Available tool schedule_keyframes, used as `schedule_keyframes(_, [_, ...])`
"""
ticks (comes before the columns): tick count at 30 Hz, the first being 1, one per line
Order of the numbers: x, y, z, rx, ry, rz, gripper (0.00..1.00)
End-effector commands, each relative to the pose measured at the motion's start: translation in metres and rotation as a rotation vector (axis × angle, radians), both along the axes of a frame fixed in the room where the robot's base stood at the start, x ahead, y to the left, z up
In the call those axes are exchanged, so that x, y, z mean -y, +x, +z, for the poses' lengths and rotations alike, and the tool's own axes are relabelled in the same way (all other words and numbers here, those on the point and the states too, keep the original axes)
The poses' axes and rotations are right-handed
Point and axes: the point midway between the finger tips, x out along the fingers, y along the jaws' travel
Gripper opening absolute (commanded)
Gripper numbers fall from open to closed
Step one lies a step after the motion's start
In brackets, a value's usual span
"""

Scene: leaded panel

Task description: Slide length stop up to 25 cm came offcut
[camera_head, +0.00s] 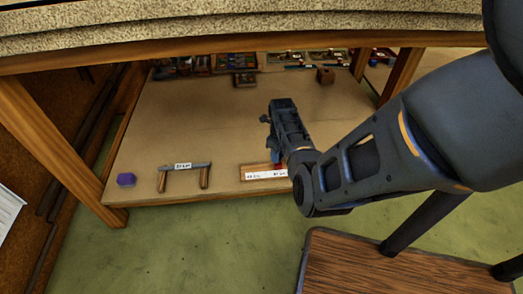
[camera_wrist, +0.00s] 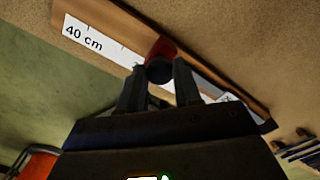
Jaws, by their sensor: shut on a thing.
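The wooden board with a white scale strip (camera_head: 262,174) lies near the front edge of the lower shelf. In the wrist view its strip reads "40 cm" (camera_wrist: 83,35) toward the left end. A red length stop with a dark round knob (camera_wrist: 160,58) sits on this board, right of the 40 cm mark. My gripper (camera_wrist: 160,78) is shut on the length stop at the knob. I cannot make out a came offcut for certain.
A purple block (camera_head: 126,179) and a grey bar on two wooden legs (camera_head: 184,167) stand left of the board. Trays of small parts (camera_head: 290,60) and a wooden block (camera_head: 325,75) are at the back. The thick tabletop (camera_head: 200,30) hangs overhead. The shelf's middle is clear.

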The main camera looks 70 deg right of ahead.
Motion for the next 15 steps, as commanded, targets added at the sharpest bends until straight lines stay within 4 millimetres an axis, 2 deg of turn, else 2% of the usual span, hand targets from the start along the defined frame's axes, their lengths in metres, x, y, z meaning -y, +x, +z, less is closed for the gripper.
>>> schedule_keyframes(1, [0.003, -0.009, 0.002, -0.001, 0.003, -0.004, 0.03])
schedule_keyframes(6, [0.012, -0.030, 0.001, -0.001, 0.003, -0.002, 0.03])
schedule_keyframes(15, [0.015, -0.038, -0.001, -0.002, 0.001, 0.001, 0.03])
